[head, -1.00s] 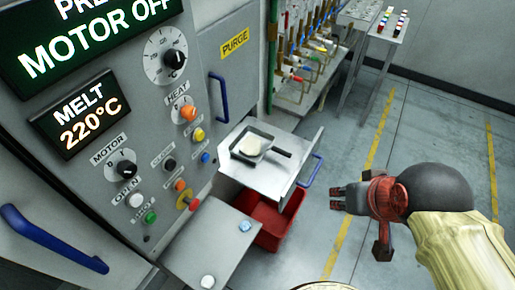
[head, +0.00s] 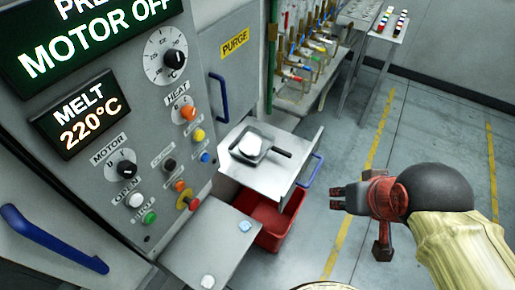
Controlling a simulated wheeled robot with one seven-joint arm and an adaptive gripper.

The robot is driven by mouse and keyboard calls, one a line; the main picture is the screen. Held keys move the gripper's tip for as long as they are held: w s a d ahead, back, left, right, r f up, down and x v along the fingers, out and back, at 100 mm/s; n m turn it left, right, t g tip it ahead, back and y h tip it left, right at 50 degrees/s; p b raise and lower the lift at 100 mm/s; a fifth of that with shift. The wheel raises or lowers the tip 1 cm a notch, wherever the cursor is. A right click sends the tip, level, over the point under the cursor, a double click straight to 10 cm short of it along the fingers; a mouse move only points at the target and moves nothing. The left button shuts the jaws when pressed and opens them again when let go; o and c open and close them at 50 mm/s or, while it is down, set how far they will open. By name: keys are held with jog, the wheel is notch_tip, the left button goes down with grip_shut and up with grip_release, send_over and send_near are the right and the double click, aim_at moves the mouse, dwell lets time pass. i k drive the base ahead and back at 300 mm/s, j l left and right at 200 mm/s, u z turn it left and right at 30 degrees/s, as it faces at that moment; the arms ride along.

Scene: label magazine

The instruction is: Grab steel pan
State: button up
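The steel pan (head: 263,154) is a small square dark-rimmed pan with a whitish lump (head: 250,146) in it. It sits on a grey metal drawer or shelf (head: 281,180) that sticks out from the machine. Its dark handle (head: 282,153) points right, toward the drawer's blue pull. My gripper (head: 334,198) is to the right of the pan and nearer, over the floor, with its fingers pointing left. It is apart from the pan and nothing shows between its fingers. Its finger gap is too small to judge.
The machine panel (head: 110,110) with knobs and buttons fills the left. A red bin (head: 268,222) stands below the drawer. A lower grey shelf (head: 208,243) juts out in front. Pipes with coloured valves (head: 300,60) and a small table (head: 381,30) are behind. Floor is clear at right.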

aim_at(252, 143)
jog(key=i+l+u, duration=0.2)
jog(key=u, duration=0.15)
jog(key=i+l+u, duration=0.15)
jog(key=l+u, duration=0.2)
jog(key=l, duration=0.15)
jog(key=i+l+u, duration=0.1)
jog(key=l+u, duration=0.25)
jog(key=i+l+u, duration=0.1)
jog(key=l+u, duration=0.2)
jog(key=l, duration=0.15)
